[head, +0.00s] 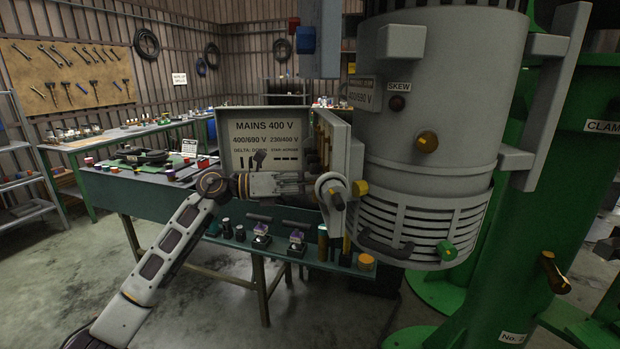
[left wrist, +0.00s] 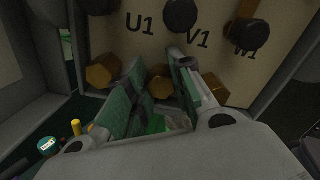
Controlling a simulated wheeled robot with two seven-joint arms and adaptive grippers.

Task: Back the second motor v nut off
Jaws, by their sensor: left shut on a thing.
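In the left wrist view a row of brass hex nuts sits on a pale terminal board (left wrist: 145,45) below the labels U1, V1 and W1. The middle nut (left wrist: 160,88), under V1, lies between the green-padded fingers of my left gripper (left wrist: 158,70), which is shut on it. Its lower part is hidden by the fingers. One brass nut (left wrist: 102,72) is left of the fingers and another (left wrist: 215,90) right of them. In the head view my left gripper (head: 334,191) reaches into the open terminal box (head: 336,135) on the motor's side. My right gripper is not in view.
The grey motor housing (head: 440,110) stands right of my left gripper, beside a green column (head: 560,180). A green bench (head: 150,197) with small parts is behind my left arm. Dark round knobs (left wrist: 181,15) sit above the nuts.

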